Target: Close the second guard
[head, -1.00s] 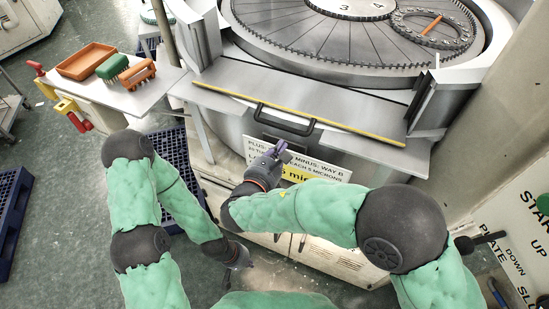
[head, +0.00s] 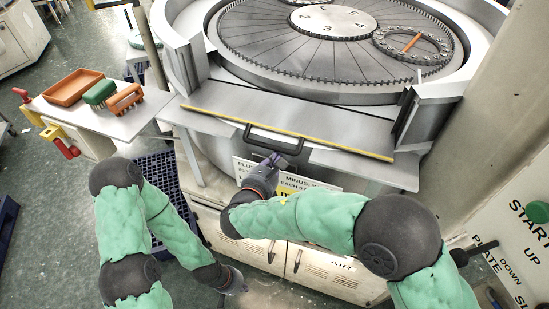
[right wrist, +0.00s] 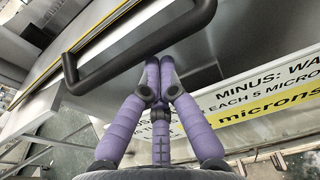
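A grey metal guard panel (head: 330,122) with a yellow front edge spans the front of the round lapping machine. It sits low, leaving the machine's plate (head: 290,50) in open view. Its black bar handle (head: 262,130) is on the front edge, and shows large in the right wrist view (right wrist: 140,45). My right gripper (head: 277,160) is just below the handle. In the right wrist view its purple fingers (right wrist: 160,68) come together at the tips, with nothing seen between them; whether they touch the bar is unclear. My left gripper (head: 234,284) hangs low, its fingers too small to read.
A side table (head: 105,122) at left holds an orange tray (head: 73,86), a green brush (head: 99,93) and an orange brush (head: 125,100). A dark blue pallet (head: 160,190) lies on the floor beside the machine. A sign panel (head: 515,225) stands at right.

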